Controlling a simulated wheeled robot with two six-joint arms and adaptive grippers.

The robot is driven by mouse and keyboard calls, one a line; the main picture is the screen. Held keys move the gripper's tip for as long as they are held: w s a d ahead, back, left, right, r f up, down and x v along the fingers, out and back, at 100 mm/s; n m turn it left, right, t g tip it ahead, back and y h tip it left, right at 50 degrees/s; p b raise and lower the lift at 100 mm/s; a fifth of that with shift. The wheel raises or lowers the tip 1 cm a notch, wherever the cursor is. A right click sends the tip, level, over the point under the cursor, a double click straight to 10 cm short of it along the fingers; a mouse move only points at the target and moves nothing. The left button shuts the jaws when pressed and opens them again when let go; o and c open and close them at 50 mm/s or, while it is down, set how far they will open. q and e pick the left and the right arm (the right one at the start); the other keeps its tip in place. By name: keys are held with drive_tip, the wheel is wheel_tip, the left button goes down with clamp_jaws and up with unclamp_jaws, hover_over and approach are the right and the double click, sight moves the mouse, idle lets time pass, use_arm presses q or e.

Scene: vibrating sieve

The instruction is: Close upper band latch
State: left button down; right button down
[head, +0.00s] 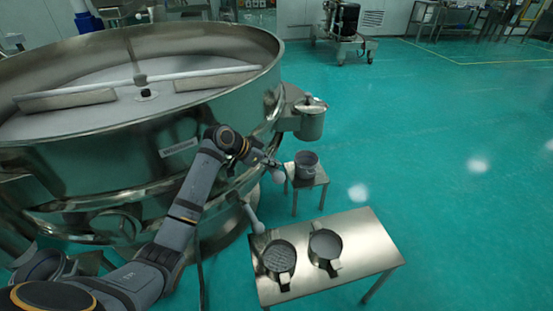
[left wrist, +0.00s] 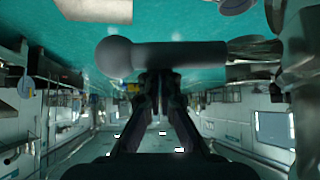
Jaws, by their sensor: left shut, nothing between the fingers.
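The large steel sieve (head: 110,150) fills the left of the head view. A grey lever with a ball knob, taken as the upper band latch handle (head: 278,176), shows at its right side. A second lever with a knob (head: 250,213) sticks out lower down. My left gripper (head: 270,162) is shut and empty, close beside the upper knob. In the left wrist view the handle (left wrist: 180,55) lies crosswise at the tips of my left gripper (left wrist: 158,76). I cannot tell whether they touch. The clamp end is partly cut off at right. My right gripper is not in view.
A steel table (head: 345,275) with two round pans (head: 325,246) stands at front right. A small stand (head: 306,184) with a pot (head: 306,163) is behind it. A steel outlet (head: 311,122) juts from the sieve. The green floor to the right is clear.

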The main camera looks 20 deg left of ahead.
use_arm(q)
drive_tip(key=s+a+m, duration=0.1)
drive_tip(key=s+a+m+g+h+p, duration=0.1)
drive_tip(key=shift+s+m+g, duration=0.3)
drive_tip(key=shift+m, duration=0.1)
drive_tip(key=shift+s+a+p, duration=0.55)
drive_tip(key=shift+s+a, duration=0.25)
drive_tip(key=shift+a, duration=0.15)
wheel_tip(320, 180, up, 10)
drive_tip(key=shift+f, duration=0.1)
idle(0.6)
